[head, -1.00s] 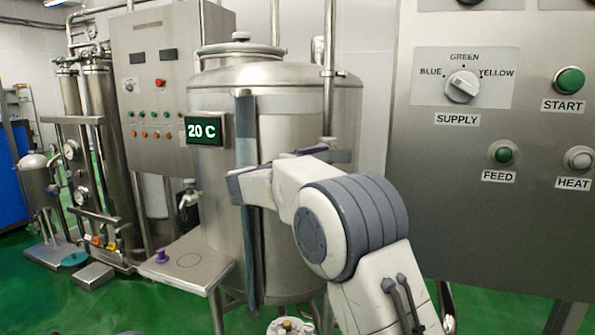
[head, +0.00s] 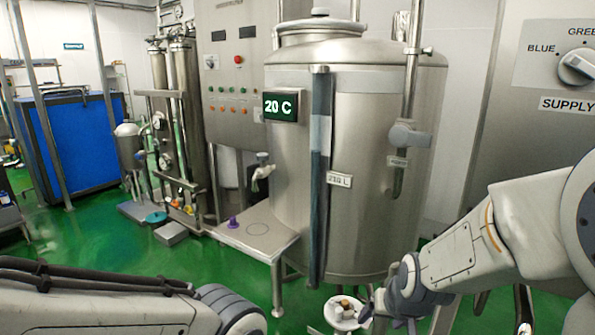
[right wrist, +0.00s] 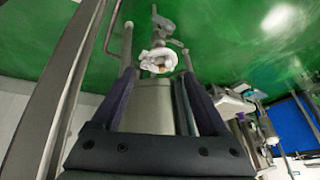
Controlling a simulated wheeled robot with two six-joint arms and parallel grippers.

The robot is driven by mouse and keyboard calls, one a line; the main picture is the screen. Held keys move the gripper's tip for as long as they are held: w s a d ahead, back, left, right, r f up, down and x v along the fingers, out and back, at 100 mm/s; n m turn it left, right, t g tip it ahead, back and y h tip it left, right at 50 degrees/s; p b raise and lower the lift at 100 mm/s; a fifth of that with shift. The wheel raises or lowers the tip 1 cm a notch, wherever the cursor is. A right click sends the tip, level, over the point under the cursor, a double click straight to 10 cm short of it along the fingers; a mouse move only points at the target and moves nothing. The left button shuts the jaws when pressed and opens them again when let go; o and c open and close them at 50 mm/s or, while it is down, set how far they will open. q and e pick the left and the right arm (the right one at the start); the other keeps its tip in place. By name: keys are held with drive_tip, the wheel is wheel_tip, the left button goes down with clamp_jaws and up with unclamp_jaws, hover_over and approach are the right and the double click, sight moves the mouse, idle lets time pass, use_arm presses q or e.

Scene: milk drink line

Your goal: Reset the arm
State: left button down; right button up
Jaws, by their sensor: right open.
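My right arm comes in from the right in the head view, with its gripper (head: 388,312) low at the bottom, in front of the tank's foot. In the right wrist view the two dark fingers of this gripper (right wrist: 160,88) are spread apart, with nothing held between them. My left arm crosses the lower left corner of the head view, and its gripper is out of the picture.
A small ledge (head: 268,240) with a purple knob (head: 233,222) juts out beside the tank. A white round holder (head: 343,318) with small items stands low near my right gripper. The control panel (head: 530,130) is at the right. Green floor is open at left.

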drive_tip(key=s+d+f+n+g, duration=0.2)
drive_tip(key=s+f+g, duration=0.1)
drive_tip(key=s, duration=0.5)
drive_tip(key=s+a+r+n+g+p, duration=0.2)
drive_tip(key=s+a+r+n+p, duration=0.5)
drive_tip(key=s+a+r, duration=0.7)
drive_tip(key=shift+r+y+p, duration=0.3)
drive_tip(key=shift+r+p, duration=0.3)
drive_tip(key=shift+p, duration=0.6)
